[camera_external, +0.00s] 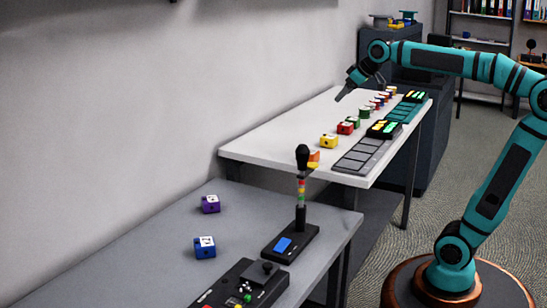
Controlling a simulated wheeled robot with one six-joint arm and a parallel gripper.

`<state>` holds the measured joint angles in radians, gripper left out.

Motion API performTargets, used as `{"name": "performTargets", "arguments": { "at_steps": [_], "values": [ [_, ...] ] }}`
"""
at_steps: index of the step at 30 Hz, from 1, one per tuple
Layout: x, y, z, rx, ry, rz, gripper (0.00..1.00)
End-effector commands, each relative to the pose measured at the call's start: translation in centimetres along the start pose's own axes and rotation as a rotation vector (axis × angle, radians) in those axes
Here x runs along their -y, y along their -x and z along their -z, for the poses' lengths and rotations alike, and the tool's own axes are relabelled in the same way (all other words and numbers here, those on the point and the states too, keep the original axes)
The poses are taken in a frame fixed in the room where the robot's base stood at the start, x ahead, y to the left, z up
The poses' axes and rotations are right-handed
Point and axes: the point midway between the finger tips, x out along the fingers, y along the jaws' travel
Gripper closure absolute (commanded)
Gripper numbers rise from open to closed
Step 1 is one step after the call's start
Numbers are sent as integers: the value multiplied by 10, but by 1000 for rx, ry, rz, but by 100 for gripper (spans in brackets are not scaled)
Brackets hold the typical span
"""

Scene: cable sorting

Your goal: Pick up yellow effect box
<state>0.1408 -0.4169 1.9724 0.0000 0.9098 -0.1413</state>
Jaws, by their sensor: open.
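A yellow effect box (328,141) sits on the white table (250,147), towards its near end. It is left of a red box (346,128) in a row of boxes running back along the table. My gripper (343,97) hangs above the far part of the white table, open, with its fingers pointing down and left. It is apart from the yellow box, higher and farther back. Nothing shows between the fingers. Another small yellow item (312,166) shows by the near edge, partly behind the microphone stand, too small to tell what it is.
Purple (210,204) and blue (204,247) boxes and a black controller (240,287) are on that table. Grey pads (362,155) line the white table's right edge. The white table's left side is clear.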

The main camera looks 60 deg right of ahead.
Motion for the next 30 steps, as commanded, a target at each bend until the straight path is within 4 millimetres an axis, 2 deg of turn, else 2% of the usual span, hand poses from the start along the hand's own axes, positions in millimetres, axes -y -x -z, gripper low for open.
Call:
{"name": "performTargets", "arguments": {
  "at_steps": [1, 9, 18, 25, 30],
  "values": [
    [-6, -10, 6, 50, -1, 2, 22],
    [-34, -48, 25, 332, 4, 28, 22],
    [-63, -81, 40, 595, 1, 77, 22],
    [-72, -90, 41, 669, -1, 95, 22],
    [-70, -106, 28, 674, 0, 96, 22]
  ]
}}
